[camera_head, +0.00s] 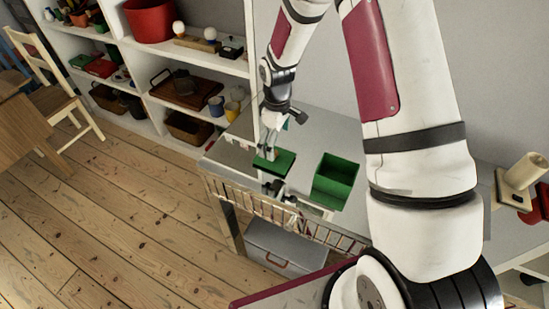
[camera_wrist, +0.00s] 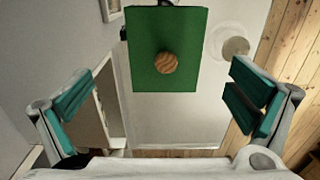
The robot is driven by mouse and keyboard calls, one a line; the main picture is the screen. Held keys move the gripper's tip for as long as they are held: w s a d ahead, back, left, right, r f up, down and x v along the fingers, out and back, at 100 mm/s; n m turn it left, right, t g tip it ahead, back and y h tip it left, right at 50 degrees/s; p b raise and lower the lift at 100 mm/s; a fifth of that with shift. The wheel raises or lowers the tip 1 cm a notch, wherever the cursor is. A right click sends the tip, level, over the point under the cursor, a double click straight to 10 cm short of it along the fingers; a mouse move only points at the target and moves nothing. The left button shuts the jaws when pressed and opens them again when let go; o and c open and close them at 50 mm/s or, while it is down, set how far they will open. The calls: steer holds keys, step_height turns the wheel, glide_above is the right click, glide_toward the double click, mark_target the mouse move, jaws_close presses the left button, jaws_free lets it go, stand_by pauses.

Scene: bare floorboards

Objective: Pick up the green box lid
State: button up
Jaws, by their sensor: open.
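The green box lid (camera_head: 275,163) is a flat green slab near the left part of the grey table, left of the green box. In the wrist view the lid (camera_wrist: 150,32) shows from above, with a round wooden knob (camera_wrist: 166,63) on it. My gripper (camera_head: 268,154) is above the lid in the head view, close to it; whether it touches cannot be told. In the wrist view its two teal-padded fingers (camera_wrist: 164,92) are wide apart and empty, with the knob between and ahead of them. The open green box (camera_head: 335,181) stands upright to the right.
The grey table (camera_head: 312,130) has a slatted rack (camera_head: 290,213) along its front edge and a grey case (camera_head: 282,246) below. White shelves (camera_head: 150,97) with baskets, cups and a red pot stand behind left. A cream and red object (camera_head: 522,178) is at far right.

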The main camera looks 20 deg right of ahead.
steer(key=shift+s+a+f+p, duration=0.1)
steer(key=shift+a+f+p, duration=0.15)
steer(key=shift+f, duration=1.2)
steer(key=shift+a+f+p, duration=0.15)
steer(key=shift+f+p, duration=0.1)
steer(key=shift+f, duration=1.15)
steer(key=c, duration=1.1)
